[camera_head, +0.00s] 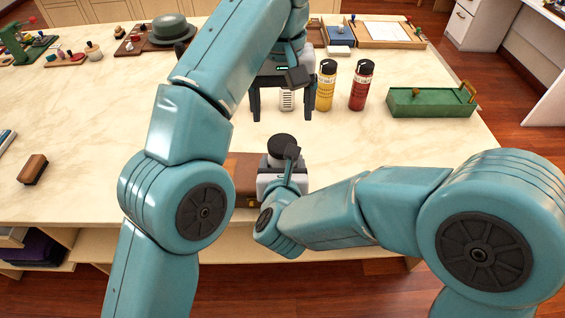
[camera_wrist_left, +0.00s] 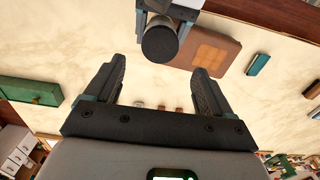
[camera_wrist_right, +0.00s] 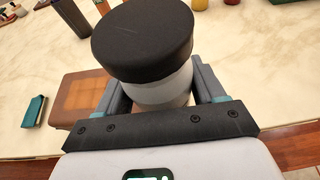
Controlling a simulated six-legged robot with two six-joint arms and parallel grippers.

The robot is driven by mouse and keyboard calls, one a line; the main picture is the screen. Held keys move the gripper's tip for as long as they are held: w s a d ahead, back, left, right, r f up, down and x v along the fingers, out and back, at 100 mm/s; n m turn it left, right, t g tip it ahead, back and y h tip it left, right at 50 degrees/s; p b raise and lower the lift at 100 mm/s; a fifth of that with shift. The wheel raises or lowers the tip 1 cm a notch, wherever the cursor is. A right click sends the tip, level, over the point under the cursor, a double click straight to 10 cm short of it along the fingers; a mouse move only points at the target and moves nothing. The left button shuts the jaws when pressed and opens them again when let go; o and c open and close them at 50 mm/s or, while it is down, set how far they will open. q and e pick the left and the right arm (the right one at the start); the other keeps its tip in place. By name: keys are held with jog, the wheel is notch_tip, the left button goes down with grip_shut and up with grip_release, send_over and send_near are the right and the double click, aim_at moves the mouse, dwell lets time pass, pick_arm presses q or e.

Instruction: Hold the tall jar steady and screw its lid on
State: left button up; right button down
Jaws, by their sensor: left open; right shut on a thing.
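A pale jar (camera_wrist_right: 165,92) with a wide black lid (camera_wrist_right: 143,40) on its top stands out in the right wrist view. My right gripper (camera_wrist_right: 157,88) is shut around the jar's body, below the lid. In the head view the lid (camera_head: 281,147) shows at the table's near side, with most of the jar hidden by my right gripper and wrist. My left gripper (camera_head: 282,116) is open and empty, beyond the jar. In the left wrist view the lid (camera_wrist_left: 160,44) lies just past the open fingers, apart from them. I cannot tell how tightly the lid sits.
A brown flat case (camera_head: 244,172) lies beside the jar. A yellow bottle (camera_head: 325,88), a red bottle (camera_head: 360,88) and a green box (camera_head: 431,103) stand farther back. A brush (camera_head: 33,169) lies at the left. The tabletop between the brush and my left arm is clear.

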aim_at(282, 143)
pick_arm(q)
jog(key=shift+f, duration=0.1)
jog(key=shift+f, duration=3.95)
jog(key=c, duration=1.1)
jog(key=m, duration=0.8)
jog(key=o, duration=1.2)
jog(key=shift+c, duration=0.2)
